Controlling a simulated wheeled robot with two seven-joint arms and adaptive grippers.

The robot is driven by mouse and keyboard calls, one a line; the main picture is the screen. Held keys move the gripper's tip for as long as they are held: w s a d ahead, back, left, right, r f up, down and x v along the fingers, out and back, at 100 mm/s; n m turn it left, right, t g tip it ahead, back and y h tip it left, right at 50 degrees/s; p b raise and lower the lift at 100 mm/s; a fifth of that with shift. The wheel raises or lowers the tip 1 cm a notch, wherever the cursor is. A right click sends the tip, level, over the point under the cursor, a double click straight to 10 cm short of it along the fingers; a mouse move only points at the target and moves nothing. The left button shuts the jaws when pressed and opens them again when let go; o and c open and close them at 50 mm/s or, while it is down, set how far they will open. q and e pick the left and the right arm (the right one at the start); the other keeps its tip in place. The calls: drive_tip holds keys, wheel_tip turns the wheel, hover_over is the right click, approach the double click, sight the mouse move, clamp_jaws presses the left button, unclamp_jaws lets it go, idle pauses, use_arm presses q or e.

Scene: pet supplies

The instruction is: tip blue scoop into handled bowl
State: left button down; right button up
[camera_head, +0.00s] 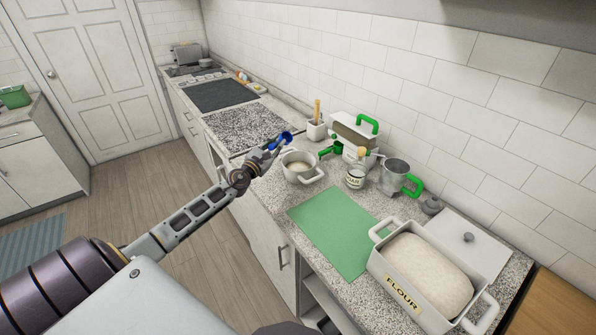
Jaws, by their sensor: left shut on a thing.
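My left gripper (268,149) reaches in from the left over the counter and is shut on the blue scoop (283,138). The scoop is held at the far left of the handled bowl, apparently above the counter. Its contents and exact tilt are too small to tell. The handled bowl (291,174) is a small white pot with two side handles, upright on the counter, with something pale inside. My right gripper is not in view.
A green mat (341,231) lies in front of the bowl. A white flour bin (395,281) stands at the right. A jar (355,178), a metal cup with a green handle (393,174) and a utensil pot (316,130) stand behind. A speckled board (243,129) lies left.

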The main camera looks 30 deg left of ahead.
use_arm(q)
drive_tip(key=shift+r+n+p, duration=0.45)
drive_tip(key=shift+n+p, duration=0.25)
drive_tip(key=shift+p, duration=0.15)
drive_tip(key=shift+r+n+p, duration=0.3)
drive_tip(key=shift+n, duration=0.3)
drive_tip(key=shift+r+n, duration=0.25)
drive_tip(key=shift+n, duration=0.55)
drive_tip(key=shift+r+n, duration=0.35)
drive_tip(key=shift+n, duration=0.25)
drive_tip(key=shift+r+n+g+y, duration=0.35)
drive_tip(key=shift+r+n, duration=0.2)
drive_tip(key=shift+n, duration=0.55)
drive_tip(key=shift+r+n, duration=0.1)
drive_tip(key=shift+n, duration=0.3)
